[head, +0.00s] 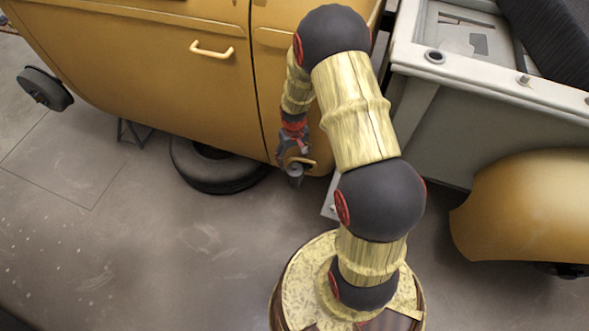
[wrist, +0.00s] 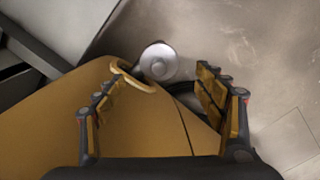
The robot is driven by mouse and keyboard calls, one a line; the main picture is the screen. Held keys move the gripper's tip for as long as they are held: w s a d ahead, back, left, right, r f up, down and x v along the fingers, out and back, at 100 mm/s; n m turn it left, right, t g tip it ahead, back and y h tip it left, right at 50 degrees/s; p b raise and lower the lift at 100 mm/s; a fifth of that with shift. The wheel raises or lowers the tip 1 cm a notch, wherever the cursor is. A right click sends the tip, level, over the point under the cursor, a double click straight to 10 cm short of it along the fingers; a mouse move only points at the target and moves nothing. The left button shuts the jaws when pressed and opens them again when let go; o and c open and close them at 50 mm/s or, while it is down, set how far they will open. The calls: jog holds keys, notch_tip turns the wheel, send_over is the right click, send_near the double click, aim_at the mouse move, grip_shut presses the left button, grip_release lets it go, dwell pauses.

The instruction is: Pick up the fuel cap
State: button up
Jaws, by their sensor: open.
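A round grey cap with a raised centre, which looks like the fuel cap (wrist: 158,61), shows ahead of my gripper in the wrist view. In the head view it is a small grey piece (head: 295,171) low beside the yellow truck body. My gripper (wrist: 160,76) is open, its two fingers apart on either side of the cap's line, with nothing between them that I can see held. In the head view the gripper (head: 291,146) points down just above the cap. A yellow loop (wrist: 136,80) sits beside the cap, near the left finger.
The yellow truck cab (head: 140,60) with its door handle (head: 212,50) stands close behind my gripper. A grey truck bed (head: 440,110) and yellow fender (head: 525,205) are at the right. A dark tyre (head: 215,175) lies under the cab.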

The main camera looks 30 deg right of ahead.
aim_at(295, 165)
notch_tip(295, 165, down, 6)
jog(key=shift+r+b, duration=0.15)
jog(key=shift+b, duration=0.9)
jog(key=shift+s, duration=0.1)
jog(key=c, duration=0.3)
jog(key=c, duration=0.8)
jog(key=shift+o, duration=0.2)
jog(key=shift+r, duration=0.1)
